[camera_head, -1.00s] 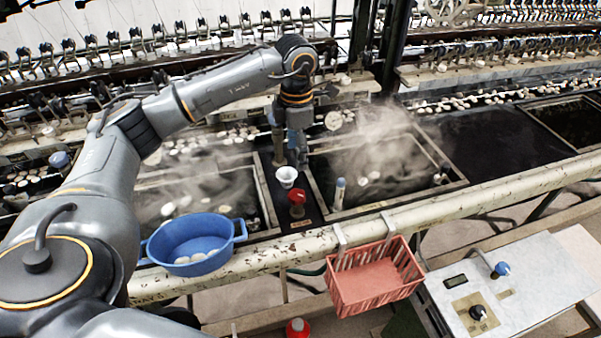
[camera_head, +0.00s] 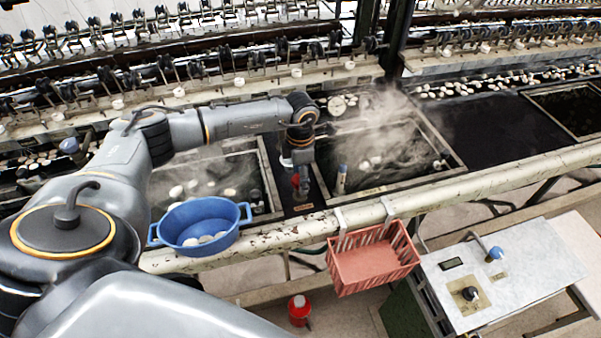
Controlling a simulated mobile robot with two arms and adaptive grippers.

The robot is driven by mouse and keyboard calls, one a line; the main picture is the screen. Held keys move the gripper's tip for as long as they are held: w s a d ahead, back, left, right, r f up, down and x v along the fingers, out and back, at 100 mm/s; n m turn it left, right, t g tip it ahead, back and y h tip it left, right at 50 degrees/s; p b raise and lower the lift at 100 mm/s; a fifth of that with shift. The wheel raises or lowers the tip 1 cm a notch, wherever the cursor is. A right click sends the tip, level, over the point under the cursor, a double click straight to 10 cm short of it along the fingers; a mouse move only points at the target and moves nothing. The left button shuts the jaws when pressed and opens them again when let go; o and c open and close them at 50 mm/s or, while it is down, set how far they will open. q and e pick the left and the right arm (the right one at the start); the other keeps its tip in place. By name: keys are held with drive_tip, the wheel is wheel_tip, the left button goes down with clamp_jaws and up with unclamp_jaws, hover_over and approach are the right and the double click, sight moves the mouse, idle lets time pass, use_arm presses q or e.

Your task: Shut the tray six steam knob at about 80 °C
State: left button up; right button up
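A red knob (camera_head: 295,181) stands on the dark strip between two steaming basins, mostly hidden by my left gripper. My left arm reaches in from the left, and its gripper (camera_head: 301,172) points down over the knob. The fingers are too small and dark to tell whether they are open, or whether they touch the knob. A round dial (camera_head: 338,105) stands behind the right basin (camera_head: 440,128), its reading too small to make out. Steam rises over this basin and cocoons float in it. No tray number is readable. My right gripper is out of view.
A blue-topped stick (camera_head: 342,178) stands at the right basin's near left corner. A blue tub (camera_head: 205,214) with cocoons sits at the front rail (camera_head: 480,184), and a red basket (camera_head: 372,266) hangs from it. A control box (camera_head: 500,270) is at right, a red container (camera_head: 299,311) below.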

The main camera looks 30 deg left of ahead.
use_arm(q)
drive_tip(key=c, duration=1.2)
drive_tip(key=shift+o, duration=0.2)
drive_tip(key=shift+f+m+b, duration=0.15)
drive_tip(key=shift+m+b, duration=0.35)
drive_tip(key=shift+b, duration=0.3)
drive_tip(key=m+b, duration=0.3)
drive_tip(key=shift+f, duration=0.1)
drive_tip(key=shift+m+b, duration=1.1)
drive_tip(key=shift+b, duration=0.15)
drive_tip(key=shift+r+m+b, duration=0.2)
drive_tip(key=shift+m+b, duration=0.6)
drive_tip(key=shift+m, duration=0.2)
drive_tip(key=shift+r, duration=0.1)
drive_tip(key=o, duration=1.2)
drive_tip(key=shift+c, duration=0.2)
